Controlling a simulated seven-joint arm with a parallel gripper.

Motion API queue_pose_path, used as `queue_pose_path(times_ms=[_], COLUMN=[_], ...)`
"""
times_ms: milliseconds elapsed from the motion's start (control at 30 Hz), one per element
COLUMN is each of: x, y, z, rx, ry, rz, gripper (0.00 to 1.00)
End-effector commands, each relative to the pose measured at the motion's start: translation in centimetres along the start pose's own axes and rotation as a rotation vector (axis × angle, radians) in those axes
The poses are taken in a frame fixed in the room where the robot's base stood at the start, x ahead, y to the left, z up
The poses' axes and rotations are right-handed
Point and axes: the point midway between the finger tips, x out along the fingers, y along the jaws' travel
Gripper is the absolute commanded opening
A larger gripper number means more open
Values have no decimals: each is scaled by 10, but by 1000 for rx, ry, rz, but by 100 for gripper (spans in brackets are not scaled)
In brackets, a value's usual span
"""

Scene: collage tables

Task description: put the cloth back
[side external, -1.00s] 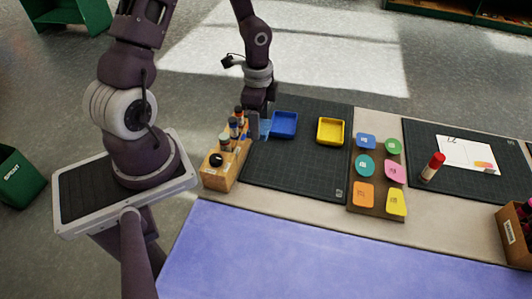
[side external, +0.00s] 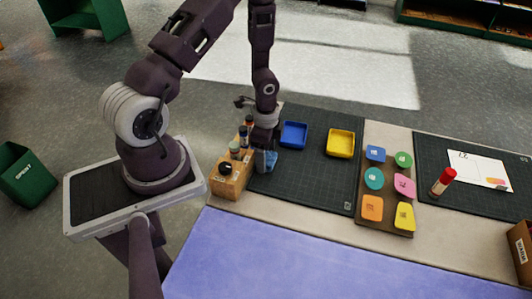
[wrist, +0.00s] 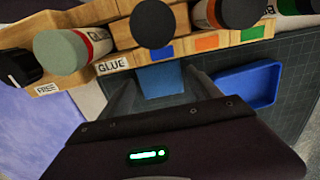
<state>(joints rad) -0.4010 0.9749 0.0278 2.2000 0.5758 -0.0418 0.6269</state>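A small blue cloth (side external: 268,163) hangs at the tips of my gripper (side external: 266,148), just right of the wooden bottle rack (side external: 232,182) and low over the dark cutting mat's left edge. In the wrist view the cloth (wrist: 162,80) fills the gap between the two fingers of my gripper (wrist: 161,88), which stand apart on either side of it. The cloth's lower edge and whether it touches the mat cannot be made out.
The rack holds several capped bottles close to my fingers. A blue tray (side external: 294,135) and a yellow tray (side external: 340,143) lie to the right. A board of coloured pieces (side external: 388,190) and a red-capped glue stick (side external: 443,181) are farther right. The mat's front part (side external: 310,180) is clear.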

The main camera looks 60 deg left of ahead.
Motion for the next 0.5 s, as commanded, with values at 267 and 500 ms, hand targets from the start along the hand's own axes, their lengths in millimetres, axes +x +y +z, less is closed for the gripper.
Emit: queue_pose_path(times_ms=[267, 500], x=[0, -27], y=[0, -1], z=[0, -1], rx=[0, -2], ry=[0, 4], rz=[0, -4], gripper=[81, 81])
